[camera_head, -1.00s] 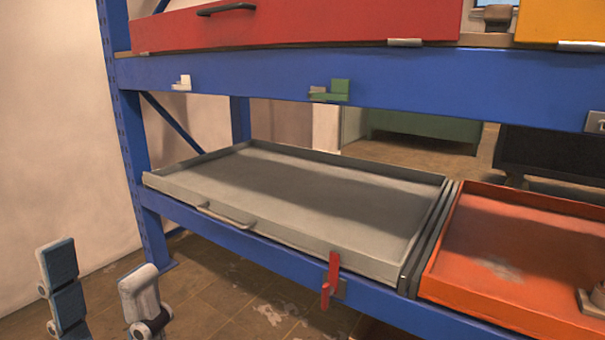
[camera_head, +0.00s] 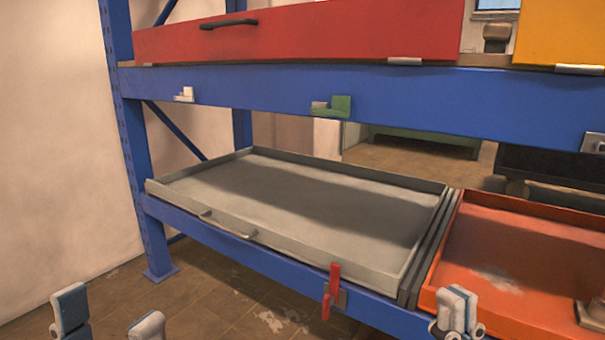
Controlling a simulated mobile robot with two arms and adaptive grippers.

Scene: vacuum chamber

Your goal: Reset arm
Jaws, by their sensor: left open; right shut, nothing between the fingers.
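My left gripper (camera_head: 109,308) is at the bottom left of the head view. Its two blue and grey fingers stand apart with nothing between them, in front of the brown floor. My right gripper (camera_head: 457,300) is at the bottom right, its fingers together and empty. In the picture it overlaps the near edge of the orange tray (camera_head: 540,238); I cannot tell how close it is to it. The lower parts of both grippers and the arms are cut off by the bottom edge.
A blue rack (camera_head: 240,85) stands ahead. Its lower level holds an empty grey tray (camera_head: 310,196) beside the orange one. A red latch (camera_head: 332,290) sticks out from the lower beam. A red drawer (camera_head: 300,35) is above. The floor (camera_head: 205,305) between my grippers is clear.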

